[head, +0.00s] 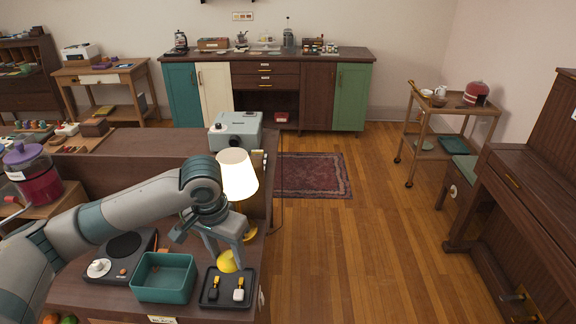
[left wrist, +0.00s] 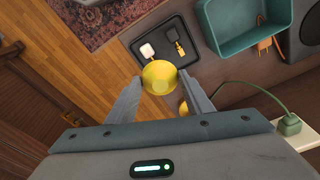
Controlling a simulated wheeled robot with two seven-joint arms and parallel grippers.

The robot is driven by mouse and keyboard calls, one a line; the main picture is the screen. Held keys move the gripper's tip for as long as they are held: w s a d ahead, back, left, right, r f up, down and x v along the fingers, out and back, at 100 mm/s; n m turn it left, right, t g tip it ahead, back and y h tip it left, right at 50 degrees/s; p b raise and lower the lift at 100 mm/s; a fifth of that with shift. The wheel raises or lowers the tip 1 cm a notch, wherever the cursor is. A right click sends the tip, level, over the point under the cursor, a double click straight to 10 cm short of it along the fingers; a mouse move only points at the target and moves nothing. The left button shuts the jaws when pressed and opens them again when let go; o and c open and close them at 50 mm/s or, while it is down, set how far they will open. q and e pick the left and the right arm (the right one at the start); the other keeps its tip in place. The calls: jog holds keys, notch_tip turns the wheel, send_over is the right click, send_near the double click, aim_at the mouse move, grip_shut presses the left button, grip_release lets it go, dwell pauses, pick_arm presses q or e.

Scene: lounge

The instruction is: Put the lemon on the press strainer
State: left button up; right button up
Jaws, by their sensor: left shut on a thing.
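My left gripper (head: 226,256) reaches down over the right end of the near wooden counter. It is shut on the yellow lemon (head: 228,264), which sits between its fingertips at the back edge of a black tray. In the left wrist view, the lemon (left wrist: 160,75) shows between the two fingers, in front of the tray. I cannot tell whether the lemon touches the tray. I cannot make out a press strainer in either view. My right gripper is not in view.
The black tray (head: 206,298) holds two small tagged items. A teal bin (head: 164,284) and a dark turntable-like device (head: 112,262) stand left of it. A lit lamp (head: 238,176) stands close behind the gripper. Open wooden floor (head: 345,250) lies to the right.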

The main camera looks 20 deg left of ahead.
pick_arm(q)
jog(key=shift+s+d+r, duration=0.2)
jog(key=shift+d+r, duration=0.05)
jog(key=shift+d, duration=0.3)
jog(key=s+d+r+n, duration=0.1)
jog(key=s+d+r, duration=0.2)
jog(key=s+d, duration=0.2)
jog(key=shift+s+d+n, duration=0.3)
jog(key=shift+d+n, duration=0.05)
jog(key=shift+n, duration=0.05)
dwell(0.7)
jog(key=w+r, duration=0.4)
jog(key=r, duration=0.2)
jog(key=shift+w, duration=0.4)
